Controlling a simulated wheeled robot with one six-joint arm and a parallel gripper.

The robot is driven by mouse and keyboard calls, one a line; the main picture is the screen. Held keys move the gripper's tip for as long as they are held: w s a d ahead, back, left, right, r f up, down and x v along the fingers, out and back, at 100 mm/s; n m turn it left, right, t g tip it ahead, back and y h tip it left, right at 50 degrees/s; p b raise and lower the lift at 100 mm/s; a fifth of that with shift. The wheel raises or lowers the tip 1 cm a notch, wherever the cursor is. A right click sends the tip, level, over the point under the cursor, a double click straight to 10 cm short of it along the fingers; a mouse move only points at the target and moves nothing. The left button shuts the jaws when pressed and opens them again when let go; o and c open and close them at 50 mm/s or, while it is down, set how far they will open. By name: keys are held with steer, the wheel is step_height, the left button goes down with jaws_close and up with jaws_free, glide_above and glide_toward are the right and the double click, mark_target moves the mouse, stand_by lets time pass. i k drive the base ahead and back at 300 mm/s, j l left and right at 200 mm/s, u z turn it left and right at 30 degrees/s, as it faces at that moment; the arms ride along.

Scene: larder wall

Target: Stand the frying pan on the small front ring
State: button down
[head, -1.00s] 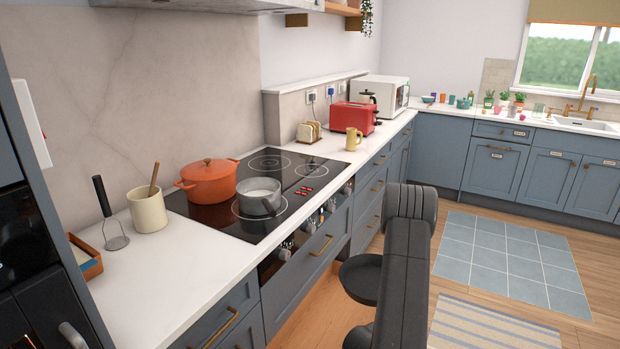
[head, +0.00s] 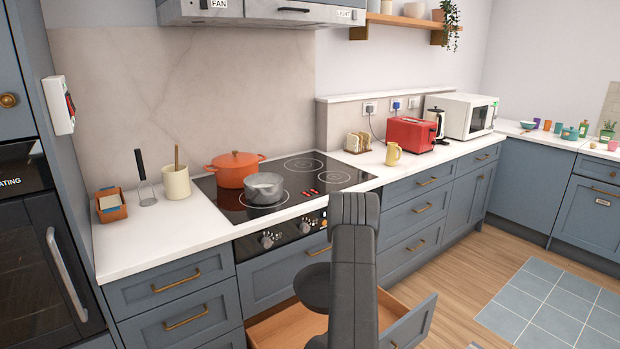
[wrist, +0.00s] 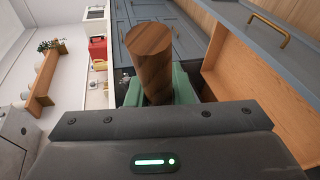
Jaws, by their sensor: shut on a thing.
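In the wrist view my gripper (wrist: 157,92) is shut on a brown wooden handle (wrist: 150,48), held between its green pads. In the head view a dark round pan shape (head: 313,287), which appears to be the frying pan, is left of my arm and above an open drawer, lower than the worktop. My arm hides the gripper and handle there. The small front ring (head: 333,177) is bare, at the right front of the black hob (head: 225,202). A grey saucepan (head: 263,188) stands on the larger front-left ring.
An orange lidded pot (head: 234,168) stands behind the saucepan. The open drawer (head: 408,325) juts out beneath the hob. A utensil crock (head: 176,183) is left of the hob; a yellow mug (head: 393,154) and red toaster (head: 411,134) are right. The extractor hood (head: 265,14) hangs above.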

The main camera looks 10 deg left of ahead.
mark_target(345, 181)
steer(key=i+l+u, duration=0.2)
steer(key=l, duration=0.2)
steer(key=i+l+u, duration=0.2)
steer(key=l, duration=0.25)
steer(key=l+u, duration=0.2)
steer(key=l, duration=0.2)
steer(key=i+l+u, duration=0.2)
steer(key=l, duration=0.3)
steer(key=k+j, duration=0.05)
steer(key=k, duration=0.05)
